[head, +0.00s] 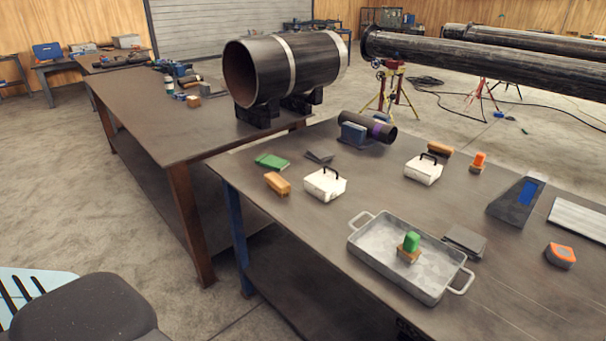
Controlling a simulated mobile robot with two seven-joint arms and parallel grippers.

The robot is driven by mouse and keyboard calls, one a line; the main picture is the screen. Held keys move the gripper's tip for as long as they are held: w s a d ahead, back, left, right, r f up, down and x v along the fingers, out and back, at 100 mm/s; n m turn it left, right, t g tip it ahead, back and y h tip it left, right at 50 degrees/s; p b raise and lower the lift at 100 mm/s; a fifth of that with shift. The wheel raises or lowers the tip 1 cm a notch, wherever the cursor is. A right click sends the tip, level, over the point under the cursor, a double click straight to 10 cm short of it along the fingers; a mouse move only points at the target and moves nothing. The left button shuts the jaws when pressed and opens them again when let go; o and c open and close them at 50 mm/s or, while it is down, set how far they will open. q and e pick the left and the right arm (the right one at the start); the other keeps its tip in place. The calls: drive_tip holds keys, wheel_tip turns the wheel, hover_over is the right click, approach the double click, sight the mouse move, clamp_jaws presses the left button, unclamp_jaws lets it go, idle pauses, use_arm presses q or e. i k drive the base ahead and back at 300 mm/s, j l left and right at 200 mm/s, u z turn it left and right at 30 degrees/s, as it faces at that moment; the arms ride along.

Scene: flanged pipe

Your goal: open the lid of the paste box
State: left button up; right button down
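Two white boxes with black handles on top stand on the near table. One white box (325,183) is near the table's left side, and the other white box (423,169) is farther right and back. Both lids look shut. I cannot tell from this view which of them is the paste box. Neither of my grippers shows in the head view.
A grey metal tray (366,262) with a green-topped block (410,246) stands in front of the boxes. An orange-brown brush-like block (277,184) and a green pad (271,161) lie left. A short dark pipe (378,129) rests behind. The table (300,228) is bare between tray and left edge.

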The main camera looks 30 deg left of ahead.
sight(323, 179)
drive_tip(key=u, duration=0.9)
